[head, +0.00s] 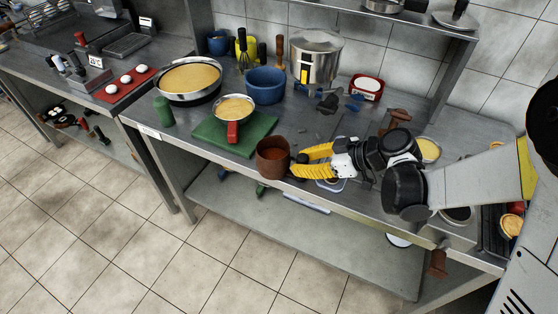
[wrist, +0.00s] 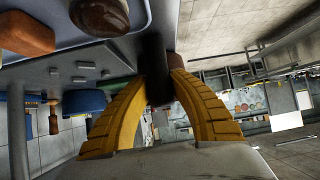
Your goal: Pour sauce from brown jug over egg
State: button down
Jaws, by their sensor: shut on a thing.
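The brown jug (head: 272,163) is upright at the front edge of the middle counter, with reddish-brown sauce showing in its open top. My gripper (head: 297,164) comes from the right, its yellow fingers shut on the jug's side. In the wrist view the fingers (wrist: 160,80) close around a dark part of the jug (wrist: 157,72). I cannot tell whether the jug touches the counter.
A green board (head: 210,135) left of the jug bears a yellow-filled bowl (head: 234,109) and a red block (head: 233,132). Behind stand a wide yellow-filled pan (head: 188,82), a blue bowl (head: 266,85) and a steel pot (head: 316,58). A green cylinder (head: 163,111) stands near the counter's left end.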

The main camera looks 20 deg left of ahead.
aim_at(302, 156)
jog(key=shift+r+p, duration=1.2)
jog(key=shift+r, duration=0.7)
